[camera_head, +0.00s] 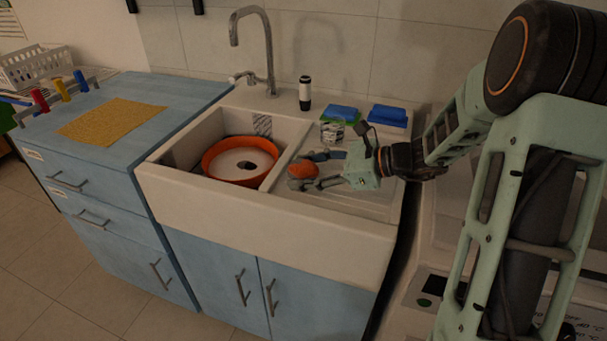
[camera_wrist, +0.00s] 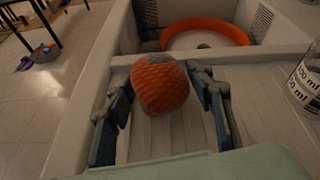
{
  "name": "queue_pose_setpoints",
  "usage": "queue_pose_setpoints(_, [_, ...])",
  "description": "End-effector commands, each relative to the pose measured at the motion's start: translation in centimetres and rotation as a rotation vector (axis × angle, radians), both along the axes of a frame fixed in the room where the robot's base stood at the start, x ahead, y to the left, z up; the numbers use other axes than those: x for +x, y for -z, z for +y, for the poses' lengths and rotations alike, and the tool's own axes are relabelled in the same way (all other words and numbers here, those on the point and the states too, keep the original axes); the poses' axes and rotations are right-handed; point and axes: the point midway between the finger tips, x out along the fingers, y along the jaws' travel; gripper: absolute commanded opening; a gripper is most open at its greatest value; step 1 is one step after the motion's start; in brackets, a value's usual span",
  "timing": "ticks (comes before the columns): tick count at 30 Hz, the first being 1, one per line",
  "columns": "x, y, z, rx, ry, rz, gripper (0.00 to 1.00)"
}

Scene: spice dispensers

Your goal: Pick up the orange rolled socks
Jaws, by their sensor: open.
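The orange rolled socks (camera_head: 302,169) lie on the ribbed drainboard beside the sink basin, close to its divider. In the wrist view the socks (camera_wrist: 160,84) are a rounded orange bundle with a textured surface and a grey patch on top. My gripper (camera_head: 312,170) is open, low over the drainboard. In the wrist view its two fingers (camera_wrist: 165,105) stand on either side of the socks, with a visible gap on the left. Whether the right finger touches the socks I cannot tell.
An orange round pan (camera_head: 240,160) sits in the basin left of the socks. A glass jar (camera_head: 332,131), blue sponges (camera_head: 388,115) and a dark-topped bottle (camera_head: 305,93) stand along the back. The faucet (camera_head: 268,50) rises behind the basin.

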Motion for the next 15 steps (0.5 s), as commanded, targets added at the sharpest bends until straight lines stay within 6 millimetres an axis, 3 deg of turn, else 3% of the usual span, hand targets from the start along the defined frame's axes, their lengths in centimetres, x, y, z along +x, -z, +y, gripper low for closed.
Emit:
queue_pose_setpoints(6, [0.07, 0.02, 0.13, 0.000, 0.000, 0.000, 0.48])
queue_pose_setpoints(13, [0.06, 0.01, 0.11, 0.000, 0.000, 0.000, 0.22])
queue_pose_setpoints(15, [0.07, 0.00, 0.11, 0.000, 0.000, 0.000, 0.19])
